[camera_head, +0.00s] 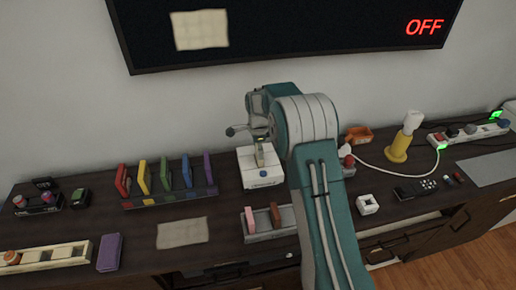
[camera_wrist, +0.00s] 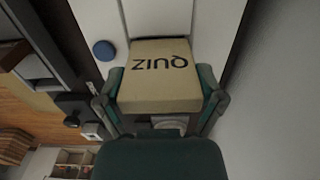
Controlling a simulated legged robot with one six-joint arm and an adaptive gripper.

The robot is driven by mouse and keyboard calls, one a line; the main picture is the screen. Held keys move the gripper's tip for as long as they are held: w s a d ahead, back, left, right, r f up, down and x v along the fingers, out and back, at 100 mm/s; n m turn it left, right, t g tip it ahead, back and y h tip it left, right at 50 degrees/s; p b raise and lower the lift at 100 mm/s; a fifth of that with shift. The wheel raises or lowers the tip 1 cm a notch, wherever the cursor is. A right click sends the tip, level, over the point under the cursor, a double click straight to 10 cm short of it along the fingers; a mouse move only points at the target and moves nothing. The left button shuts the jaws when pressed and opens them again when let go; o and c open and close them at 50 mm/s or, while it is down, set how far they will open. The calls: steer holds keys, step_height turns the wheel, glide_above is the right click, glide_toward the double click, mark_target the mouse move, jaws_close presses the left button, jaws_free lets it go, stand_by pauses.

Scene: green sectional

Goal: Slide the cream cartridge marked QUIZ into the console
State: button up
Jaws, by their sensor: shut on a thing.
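The cream cartridge (camera_wrist: 160,92) fills the middle of the wrist view, with QUIZ printed upside down on its face. My gripper (camera_wrist: 160,84) is shut on it, one green finger at each side. The white console (camera_wrist: 213,22) lies just beyond the cartridge, with a round blue button to the left. In the head view the console (camera_head: 263,181) stands on the dark cabinet, and my gripper (camera_head: 259,142) is above it with the cartridge (camera_head: 259,156) upright. The cartridge's lower end is at the console's top; I cannot tell whether it is in the slot.
A rack (camera_head: 170,200) of coloured cartridges stands left of the console. A grey tray (camera_head: 283,232) with pink and brown pieces is in front. A yellow lamp-like object (camera_head: 398,148), white cable and power strip (camera_head: 470,135) are at right. The wall screen (camera_head: 300,35) reads OFF.

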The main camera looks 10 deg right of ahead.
steer(key=shift+f, duration=1.8)
steer(key=o, duration=0.8)
steer(key=shift+o, duration=0.2)
step_height(320, 180, up, 11)
steer(key=shift+w+f, duration=0.1)
steer(key=shift+f, duration=0.05)
steer(key=shift+r, duration=0.5)
